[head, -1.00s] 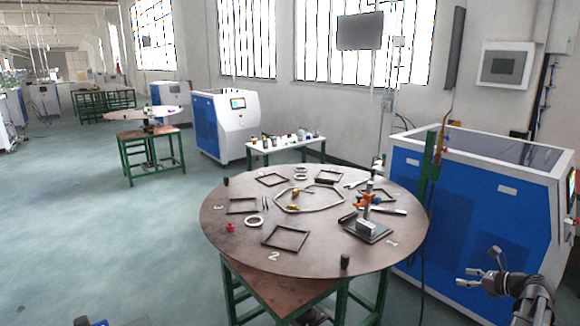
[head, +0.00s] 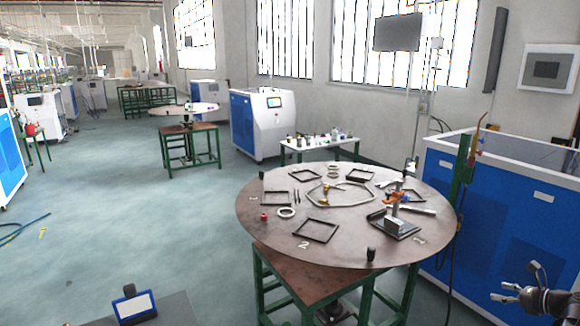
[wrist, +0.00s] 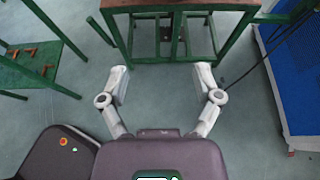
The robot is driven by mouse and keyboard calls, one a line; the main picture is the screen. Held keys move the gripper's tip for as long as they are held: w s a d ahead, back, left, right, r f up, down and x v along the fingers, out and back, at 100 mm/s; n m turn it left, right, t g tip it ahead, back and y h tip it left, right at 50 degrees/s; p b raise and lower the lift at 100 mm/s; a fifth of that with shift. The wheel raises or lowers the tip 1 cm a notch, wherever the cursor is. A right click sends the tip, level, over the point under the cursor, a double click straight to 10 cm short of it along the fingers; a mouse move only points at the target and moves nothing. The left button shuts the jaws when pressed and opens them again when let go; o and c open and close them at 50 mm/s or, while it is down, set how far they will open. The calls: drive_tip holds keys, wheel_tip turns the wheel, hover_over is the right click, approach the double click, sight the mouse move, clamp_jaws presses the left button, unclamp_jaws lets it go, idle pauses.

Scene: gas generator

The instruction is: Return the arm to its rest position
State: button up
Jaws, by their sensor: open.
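My gripper (head: 512,291) shows at the lower right edge of the head view, to the right of the round table (head: 300,252) and in front of the blue and white machine. In the wrist view my gripper (wrist: 161,84) has its two fingers spread wide apart. It is open, with only floor between the fingers. The green table frame (wrist: 170,56) stands beyond the fingertips in that view, apart from them. Most of my arm is outside the head view.
The round table carries square frames, rings and a clamp stand (head: 394,215). The blue and white machine (head: 490,215) stands close to the arm on the right. A white side table (head: 330,148) is behind. Open floor (head: 150,230) lies to the left.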

drive_tip(key=w+a+f+n+g, duration=0.2)
drive_tip(key=a+n, duration=0.2)
drive_tip(key=a, duration=0.4)
drive_tip(key=w+a+f+n+g, duration=0.1)
drive_tip(key=a+f+n+g, duration=0.3)
drive_tip(key=a, duration=0.5)
drive_tip(key=w+a+f+n+g, duration=0.1)
drive_tip(key=w+a+n, duration=0.1)
drive_tip(key=a+n, duration=0.45)
drive_tip(key=s+a+f+n+g+h, duration=0.1)
drive_tip(key=s+a+n+h, duration=0.1)
drive_tip(key=a+n, duration=0.3)
drive_tip(key=s+a+f+n+g+h, duration=0.2)
drive_tip(key=a+n, duration=0.3)
drive_tip(key=a, duration=0.6)
drive_tip(key=s+a+f+n+g+h, duration=0.1)
drive_tip(key=s+a+n+h, duration=0.1)
drive_tip(key=s+a+n, duration=0.2)
drive_tip(key=a+n, duration=0.2)
drive_tip(key=a, duration=0.2)
drive_tip(key=shift+s+f+g, duration=0.15)
drive_tip(key=shift+s+g, duration=0.1)
drive_tip(key=shift+g, duration=0.15)
